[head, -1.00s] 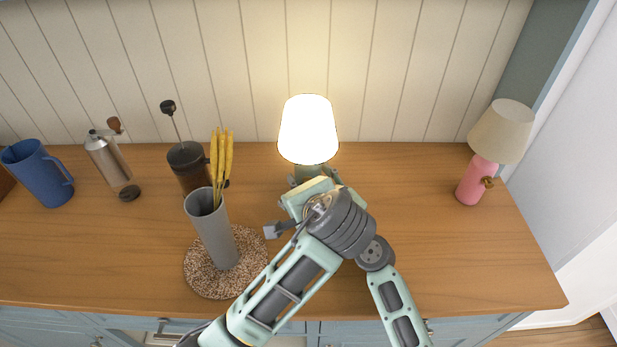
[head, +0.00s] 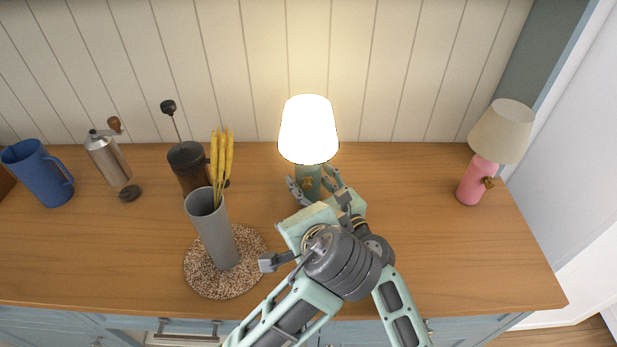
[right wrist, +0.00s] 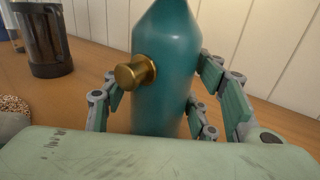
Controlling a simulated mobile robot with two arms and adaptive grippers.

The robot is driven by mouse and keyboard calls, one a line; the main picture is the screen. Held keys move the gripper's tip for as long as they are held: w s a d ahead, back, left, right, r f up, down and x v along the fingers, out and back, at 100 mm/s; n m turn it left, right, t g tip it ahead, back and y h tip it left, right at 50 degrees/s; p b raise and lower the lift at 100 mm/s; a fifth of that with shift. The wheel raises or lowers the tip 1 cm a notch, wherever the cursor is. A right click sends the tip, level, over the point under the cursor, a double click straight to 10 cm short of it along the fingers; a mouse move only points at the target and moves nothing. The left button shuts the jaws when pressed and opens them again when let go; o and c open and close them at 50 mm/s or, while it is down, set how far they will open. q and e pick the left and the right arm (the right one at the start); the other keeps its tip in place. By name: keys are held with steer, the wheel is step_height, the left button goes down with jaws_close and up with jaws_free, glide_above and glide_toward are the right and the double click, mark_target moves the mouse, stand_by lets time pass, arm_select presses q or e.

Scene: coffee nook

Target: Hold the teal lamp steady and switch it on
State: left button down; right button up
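The teal lamp (head: 310,130) stands upright on the wooden counter near the back wall, its shade glowing bright white. Its teal body (right wrist: 165,85) fills the middle of the right wrist view, with a brass knob (right wrist: 135,75) facing me. My right gripper (head: 312,187) is in front of the lamp, with its fingers spread open to either side of the lower body. In the right wrist view the open fingers (right wrist: 160,98) show at both sides of the body, with a visible gap at the left. The lamp's foot is partly hidden by the gripper. My left gripper is not in view.
A pink lamp (head: 473,182) with a cream shade stands at the right. To the left are a grey vase (head: 215,235) on a speckled round mat (head: 200,280), a French press (head: 188,165), a steel grinder (head: 108,160) and a blue mug (head: 38,175).

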steer(key=shift+o, duration=1.3)
steer(key=v, duration=1.2)
steer(key=shift+s, duration=0.1)
